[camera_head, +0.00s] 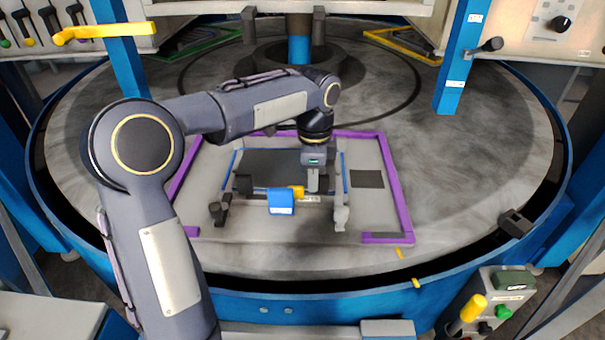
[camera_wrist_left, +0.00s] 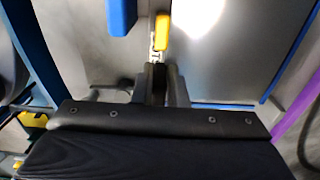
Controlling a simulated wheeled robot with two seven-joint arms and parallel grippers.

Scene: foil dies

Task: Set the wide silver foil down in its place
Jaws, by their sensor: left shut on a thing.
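My left gripper (camera_head: 313,188) reaches down inside the purple frame on the round table. Its fingers also show in the left wrist view (camera_wrist_left: 160,72), close together. The wide silver foil appears as a flat grey sheet (camera_head: 268,165), dark in the head view and shiny in the left wrist view (camera_wrist_left: 225,70). It lies between narrow blue strips. My left gripper is shut at its front part, by a small yellow piece (camera_head: 297,191); the exact grip point is hidden. I cannot tell whether the sheet rests or hovers. My right gripper is not in view.
The purple frame (camera_head: 399,190) surrounds the work area. A blue block (camera_head: 281,201) sits beside the yellow piece, with grey clamps (camera_head: 341,212) nearby. A dark square (camera_head: 367,179) lies to the right. The table (camera_head: 470,150) is bare further right.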

